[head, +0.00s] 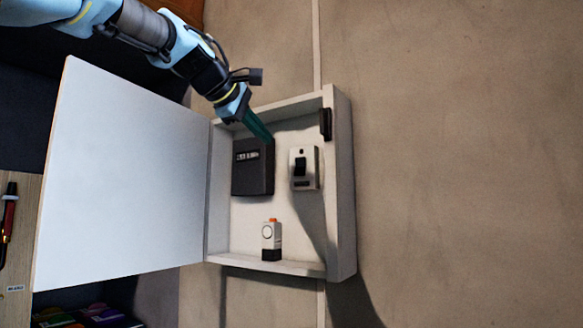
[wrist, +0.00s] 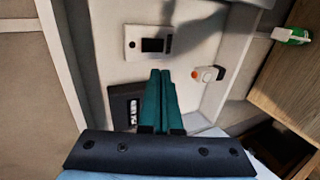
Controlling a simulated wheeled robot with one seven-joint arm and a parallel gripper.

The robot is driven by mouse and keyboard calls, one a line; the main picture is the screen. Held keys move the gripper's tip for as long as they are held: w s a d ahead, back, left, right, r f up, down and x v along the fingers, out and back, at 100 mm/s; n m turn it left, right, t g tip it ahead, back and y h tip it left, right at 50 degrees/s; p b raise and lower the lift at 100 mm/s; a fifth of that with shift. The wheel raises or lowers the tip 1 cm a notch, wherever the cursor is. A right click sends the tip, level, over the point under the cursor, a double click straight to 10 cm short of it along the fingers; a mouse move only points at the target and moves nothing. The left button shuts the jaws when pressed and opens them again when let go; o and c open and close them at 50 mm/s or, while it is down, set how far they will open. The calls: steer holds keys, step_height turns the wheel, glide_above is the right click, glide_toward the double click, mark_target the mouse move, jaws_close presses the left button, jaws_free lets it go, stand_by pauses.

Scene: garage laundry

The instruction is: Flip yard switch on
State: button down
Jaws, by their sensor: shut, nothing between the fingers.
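The yard switch appears to be the pale plate with a black rocker (head: 304,168), on the right of the back panel inside an open white wall box (head: 342,190). It also shows in the wrist view as the plate with a dark rocker (wrist: 134,44). I cannot read its label or tell its on or off position. My gripper (head: 268,137) has green fingers, shut and empty, reaching into the box above and left of the switch, apart from it. In the wrist view the shut fingertips (wrist: 160,72) are just below the switch plate in the picture.
A dark box with a small dial window (head: 253,172) is left of the switch. A small white device with an orange top (head: 271,240) stands low in the box. The box door (head: 125,175) hangs open to the left. Bare wall (head: 460,160) lies to the right.

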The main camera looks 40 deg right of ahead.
mark_target(299, 172)
steer(key=p+x, duration=0.3)
steer(key=x, duration=1)
steer(key=shift+d+f+p, duration=0.1)
steer(key=shift+d+p, duration=0.15)
steer(key=shift+p, duration=0.05)
steer(key=shift+w+d+f, duration=0.1)
steer(key=shift+d, duration=0.1)
steer(key=shift+f, duration=0.1)
steer(key=f+b, duration=0.1)
steer(key=b, duration=0.1)
steer(key=shift+d+h+b, duration=0.15)
steer(key=shift+h+b, duration=0.15)
steer(key=shift+r+p, duration=0.45)
